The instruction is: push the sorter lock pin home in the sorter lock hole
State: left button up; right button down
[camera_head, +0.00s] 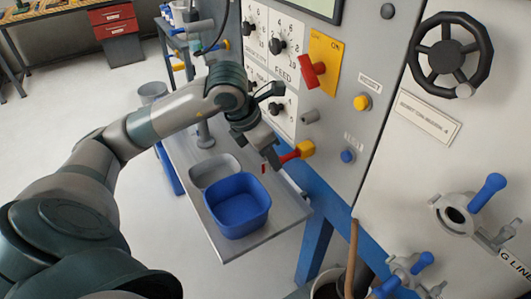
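My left gripper (272,158) is in front of the grey machine panel, above the back right part of the low grey table. Its fingertips are close to the end of a red rod (289,157) with a yellow block (305,149) at the panel side. I cannot tell whether the fingers touch or grip the rod. This red and yellow piece may be the sorter lock pin; no readable label confirms it. A short grey cylinder (310,116) sticks out of the panel just above it. I cannot make out the sorter lock hole. My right gripper is not in view.
A blue bin (239,222) and a grey tray (207,165) stand on the table (272,238) below my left arm. A red lever (312,72), a yellow button (362,102) and a blue button (347,156) project from the panel. A black handwheel (447,22) and blue-handled clamps (488,190) are right.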

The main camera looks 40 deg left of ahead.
pick_arm(q)
jog(key=shift+f, duration=0.2)
grip_shut()
jog(key=shift+s+a+b, duration=0.3)
jog(key=shift+s+b, duration=0.3)
jog(key=shift+s, duration=0.15)
dwell(1.1)
